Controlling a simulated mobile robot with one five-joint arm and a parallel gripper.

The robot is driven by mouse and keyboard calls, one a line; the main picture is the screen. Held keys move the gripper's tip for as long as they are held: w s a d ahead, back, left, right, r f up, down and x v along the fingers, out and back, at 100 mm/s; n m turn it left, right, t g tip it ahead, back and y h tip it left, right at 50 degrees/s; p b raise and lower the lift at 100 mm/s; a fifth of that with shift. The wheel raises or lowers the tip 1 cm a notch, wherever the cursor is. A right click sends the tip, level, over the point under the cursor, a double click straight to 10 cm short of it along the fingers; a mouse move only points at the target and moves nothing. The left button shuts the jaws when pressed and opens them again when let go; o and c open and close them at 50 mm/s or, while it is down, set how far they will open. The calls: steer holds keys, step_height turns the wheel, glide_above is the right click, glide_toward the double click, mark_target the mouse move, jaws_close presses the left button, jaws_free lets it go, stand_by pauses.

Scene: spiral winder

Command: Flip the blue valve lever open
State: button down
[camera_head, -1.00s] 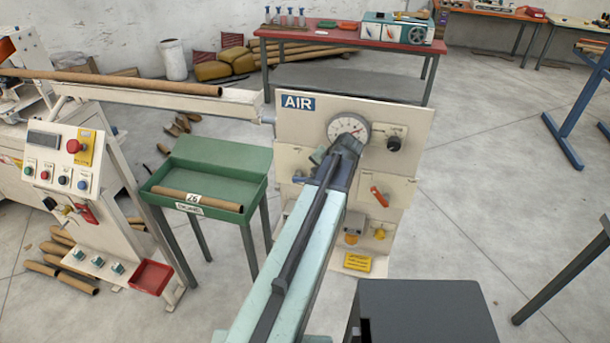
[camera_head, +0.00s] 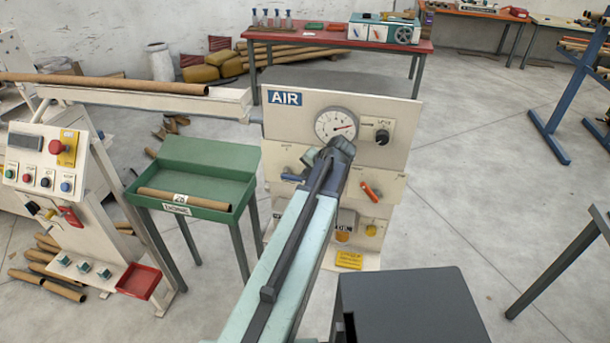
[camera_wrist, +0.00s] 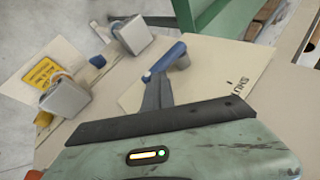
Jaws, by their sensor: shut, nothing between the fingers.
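The blue valve lever (camera_head: 291,178) is on the left of the cream AIR panel (camera_head: 350,105), just left of my gripper. It lies roughly level there. In the wrist view the blue lever (camera_wrist: 163,63) points from its grey hub toward the tip of my gripper. My gripper (camera_wrist: 150,80) is shut and empty, its dark fingers together right by the lever's free end. I cannot tell whether they touch. In the head view my gripper (camera_head: 318,160) is in front of the panel, below the gauge, and the arm hides part of the panel's middle.
A round gauge (camera_head: 336,125) and a black knob (camera_head: 382,137) are on the panel above. A red lever (camera_head: 371,191) is to the right. A green tray (camera_head: 225,160) stands at left, and a control console (camera_head: 45,160) beyond it. Grey regulators (camera_wrist: 66,98) are in the wrist view.

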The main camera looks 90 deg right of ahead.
steer(key=shift+s+a+f, duration=0.35)
steer(key=s+d+p+v, duration=0.1)
steer(key=p+v, duration=0.8)
steer(key=v, duration=0.3)
steer(key=shift+s, duration=0.35)
